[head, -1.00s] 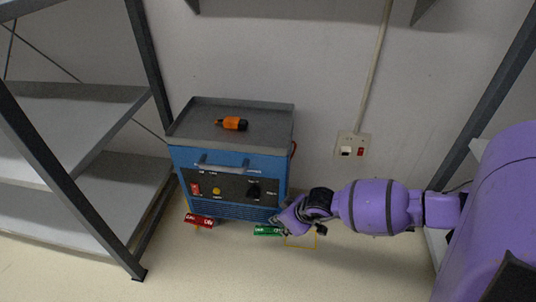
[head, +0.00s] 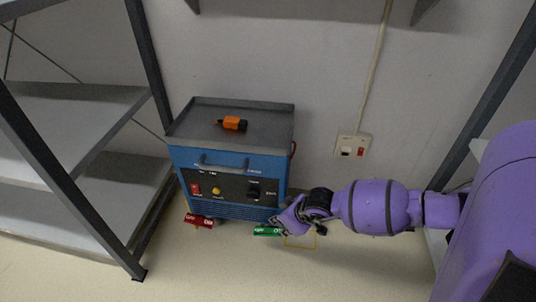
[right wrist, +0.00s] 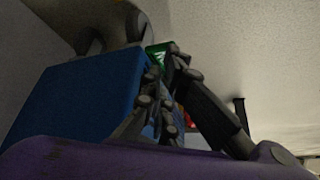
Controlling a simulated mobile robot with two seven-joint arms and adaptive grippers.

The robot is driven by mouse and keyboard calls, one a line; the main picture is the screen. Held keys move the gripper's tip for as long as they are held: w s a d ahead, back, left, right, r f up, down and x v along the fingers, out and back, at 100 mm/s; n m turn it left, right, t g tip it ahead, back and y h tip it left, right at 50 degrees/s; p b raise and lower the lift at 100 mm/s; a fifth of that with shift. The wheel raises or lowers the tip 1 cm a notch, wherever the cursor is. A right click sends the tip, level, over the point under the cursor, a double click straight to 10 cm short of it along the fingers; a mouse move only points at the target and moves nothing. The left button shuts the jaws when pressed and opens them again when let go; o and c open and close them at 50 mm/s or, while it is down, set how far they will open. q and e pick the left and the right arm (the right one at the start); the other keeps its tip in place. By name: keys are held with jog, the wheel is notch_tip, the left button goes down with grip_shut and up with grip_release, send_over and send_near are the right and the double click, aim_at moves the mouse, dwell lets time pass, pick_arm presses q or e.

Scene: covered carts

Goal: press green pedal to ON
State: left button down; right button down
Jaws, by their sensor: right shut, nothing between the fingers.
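The green pedal (head: 267,231) lies on the floor at the front right foot of the blue machine (head: 230,205). White lettering shows on it, partly cut off. My right gripper (head: 278,221) is shut and empty, low beside the machine's right front corner, at the pedal's right end. It hides that end; I cannot tell whether it touches the pedal. In the right wrist view the shut fingers (right wrist: 165,85) are in front of the pedal (right wrist: 157,54) and the machine's blue side (right wrist: 75,100). My left gripper is not in view.
A red pedal (head: 199,221) lies at the machine's left front. An orange and black tool (head: 232,124) lies on the machine's top tray. Grey shelves (head: 75,200) stand at the left. A wall outlet (head: 353,145) is behind my right arm. The floor in front is clear.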

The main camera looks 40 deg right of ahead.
jog(key=shift+w+f, duration=0.1)
jog(key=shift+f, duration=0.45)
dwell(0.7)
notch_tip(320, 180, up, 3)
jog(key=p, duration=0.2)
jog(key=shift+p, duration=0.4)
notch_tip(320, 180, up, 4)
jog(key=p, duration=0.2)
jog(key=shift+p, duration=0.35)
